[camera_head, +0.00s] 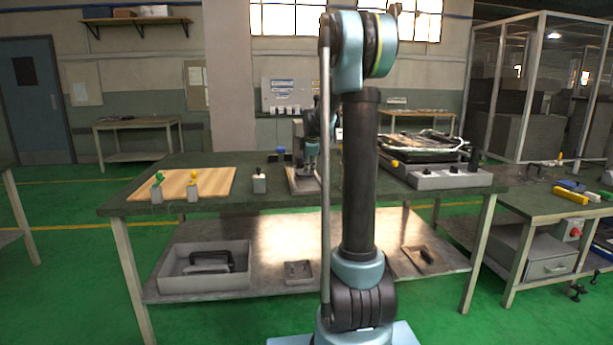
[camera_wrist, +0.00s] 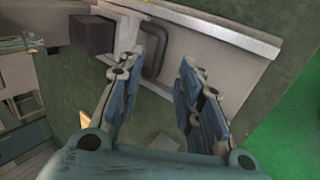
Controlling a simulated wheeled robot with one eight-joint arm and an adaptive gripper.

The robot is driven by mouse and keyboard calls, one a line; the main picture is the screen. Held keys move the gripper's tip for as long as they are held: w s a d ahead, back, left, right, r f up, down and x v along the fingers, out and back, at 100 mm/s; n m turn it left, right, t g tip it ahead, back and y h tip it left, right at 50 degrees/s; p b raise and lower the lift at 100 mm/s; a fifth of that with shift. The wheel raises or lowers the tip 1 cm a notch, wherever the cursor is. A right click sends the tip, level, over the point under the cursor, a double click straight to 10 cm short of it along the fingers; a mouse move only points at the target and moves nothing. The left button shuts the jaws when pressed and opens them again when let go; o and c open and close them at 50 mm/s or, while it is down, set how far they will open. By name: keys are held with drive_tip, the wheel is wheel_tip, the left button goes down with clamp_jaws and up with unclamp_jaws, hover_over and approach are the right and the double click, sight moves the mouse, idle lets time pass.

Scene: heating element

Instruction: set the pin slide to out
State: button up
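In the wrist view, my gripper (camera_wrist: 172,48) is open, its two blue-and-grey fingers spread apart. A dark bent handle (camera_wrist: 154,50) shows between the fingers, close to the left fingertip; I cannot tell whether they touch. The handle sits on a grey metal fixture (camera_wrist: 205,55) with a pale raised edge and a dark block (camera_wrist: 91,35) at its left. I cannot tell for sure which part is the pin slide or its setting. In the head view, my gripper (camera_head: 311,162) points down over a small grey plate (camera_head: 303,185) at the middle of the bench; my arm hides part of this area.
On the green bench (camera_head: 225,215), a wooden board (camera_head: 215,182) with two small switch blocks lies left. A grey block with a dark knob (camera_head: 259,184) stands nearer the middle. A grey control box (camera_head: 450,179) and a dark appliance (camera_head: 425,145) stand right. The bench's front edge is clear.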

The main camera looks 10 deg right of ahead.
sight(307, 175)
drive_tip(key=shift+x, duration=3.05)
clamp_jaws()
